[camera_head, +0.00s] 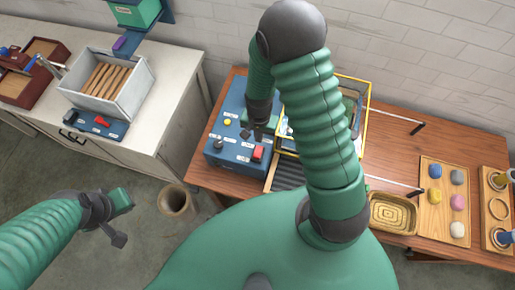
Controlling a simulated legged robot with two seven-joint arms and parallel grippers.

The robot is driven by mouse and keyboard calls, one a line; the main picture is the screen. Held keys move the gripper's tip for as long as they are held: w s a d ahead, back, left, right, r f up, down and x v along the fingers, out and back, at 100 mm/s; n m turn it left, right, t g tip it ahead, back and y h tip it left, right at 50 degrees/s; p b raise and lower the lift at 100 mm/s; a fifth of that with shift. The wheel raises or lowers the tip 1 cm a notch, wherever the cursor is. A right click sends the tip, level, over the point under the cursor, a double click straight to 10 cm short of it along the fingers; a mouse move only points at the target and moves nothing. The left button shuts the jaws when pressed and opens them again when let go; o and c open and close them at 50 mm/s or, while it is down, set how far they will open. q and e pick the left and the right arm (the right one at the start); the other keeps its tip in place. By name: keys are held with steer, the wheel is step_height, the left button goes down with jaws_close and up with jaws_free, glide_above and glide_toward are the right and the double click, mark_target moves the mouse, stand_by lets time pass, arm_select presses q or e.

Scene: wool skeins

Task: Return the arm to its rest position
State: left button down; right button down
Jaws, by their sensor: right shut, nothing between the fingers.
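My right arm, green and ribbed, reaches up from my body and bends down again at the top. Its gripper (254,133) is shut and empty, pointing down over the blue control panel (231,165). Part of it overlaps the panel in the picture, and I cannot tell whether it touches. My left gripper (124,222) is at the lower left, over the floor and clear of both tables. Its fingers are too unclear to tell whether they are open or shut.
The panel has a red button (258,153) and a yellow one (227,122). A yellow-framed case (368,95) stands behind my right arm. A wooden board (433,218) with several coloured skeins, a woven tray (394,213), a slatted crate (140,83) and a floor pot (174,199) also show.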

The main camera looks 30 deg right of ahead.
stand_by(0.3)
steer(key=a+n+b, duration=0.1)
steer(key=n+b, duration=0.1)
steer(key=b, duration=0.1)
steer(key=a+n+t+b, duration=0.1)
steer(key=n+b, duration=0.1)
steer(key=b, duration=0.2)
steer(key=s+n+b, duration=0.1)
steer(key=b, duration=0.3)
steer(key=shift+s+a+f+n+t, duration=0.1)
steer(key=shift+a+f+n+t, duration=0.2)
steer(key=shift+a+n, duration=0.1)
steer(key=s+n+b, duration=0.1)
steer(key=s+a+r+n+b, duration=0.1)
steer(key=s+n+t+b, duration=0.1)
steer(key=n, duration=0.1)
steer(key=shift+a+r+b, duration=0.15)
steer(key=shift+a+b, duration=0.15)
steer(key=shift+b, duration=0.05)
steer(key=shift+s, duration=0.2)
steer(key=shift+w+a, duration=0.1)
